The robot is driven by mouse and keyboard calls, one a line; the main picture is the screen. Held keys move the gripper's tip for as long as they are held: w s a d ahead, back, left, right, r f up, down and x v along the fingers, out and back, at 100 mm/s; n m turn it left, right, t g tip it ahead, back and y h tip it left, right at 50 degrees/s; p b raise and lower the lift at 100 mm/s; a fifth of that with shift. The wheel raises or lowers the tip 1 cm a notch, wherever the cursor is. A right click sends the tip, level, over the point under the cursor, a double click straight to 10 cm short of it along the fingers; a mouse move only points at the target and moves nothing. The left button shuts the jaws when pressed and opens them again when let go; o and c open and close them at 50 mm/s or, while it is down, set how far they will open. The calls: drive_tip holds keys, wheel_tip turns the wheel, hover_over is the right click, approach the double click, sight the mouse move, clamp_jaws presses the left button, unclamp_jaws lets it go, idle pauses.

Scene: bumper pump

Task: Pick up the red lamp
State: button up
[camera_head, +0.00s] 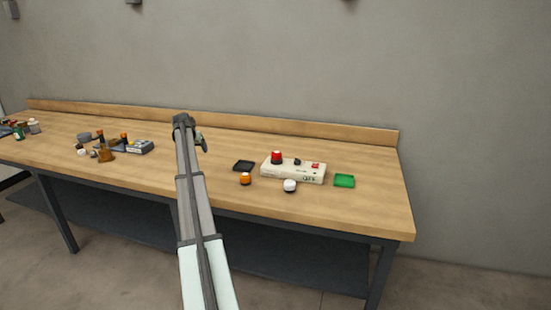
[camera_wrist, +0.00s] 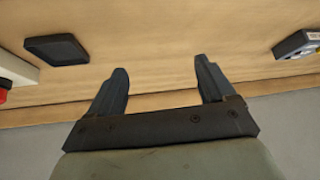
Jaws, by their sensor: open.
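The red lamp (camera_head: 277,156) is a small red dome on the left part of a cream box (camera_head: 292,171) with a dark knob and a red switch. In the wrist view a bit of red (camera_wrist: 3,95) shows at the left edge beside the pale box (camera_wrist: 18,70). My gripper (camera_wrist: 160,75) is open and empty, its two dark fingers apart over bare wood. In the head view my gripper (camera_head: 202,142) is above the table, left of the lamp and apart from it.
A black tray (camera_head: 244,166) lies left of the box, a green tray (camera_head: 344,181) right of it. An orange ball (camera_head: 245,179) and a white ball (camera_head: 290,186) sit in front. Several small items clutter the table's left part. A low back ledge (camera_head: 330,133) runs along the wall.

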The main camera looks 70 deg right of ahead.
drive_tip(key=s+d+r+m+g+y, duration=0.1)
drive_tip(key=s+d+r, duration=0.15)
drive_tip(key=s, duration=0.55)
drive_tip(key=s+d+r+m+g, duration=0.15)
drive_tip(key=s+d, duration=0.25)
drive_tip(key=s, duration=0.4)
drive_tip(key=m+y, duration=0.2)
drive_tip(key=m, duration=0.1)
approach(276, 152)
drive_tip(key=shift+g, duration=0.45)
drive_tip(key=f, duration=0.2)
drive_tip(key=d+f, duration=0.1)
drive_tip(key=f, duration=0.1)
drive_tip(key=shift+w+f, duration=0.15)
drive_tip(key=shift+w, duration=0.25)
drive_tip(key=shift+h, duration=0.3)
drive_tip(key=shift+s+x, duration=0.2)
drive_tip(key=shift+x, duration=2.45)
drive_tip(key=shift+a, duration=0.1)
drive_tip(key=c, duration=1.3)
drive_tip(key=shift+o, duration=0.2)
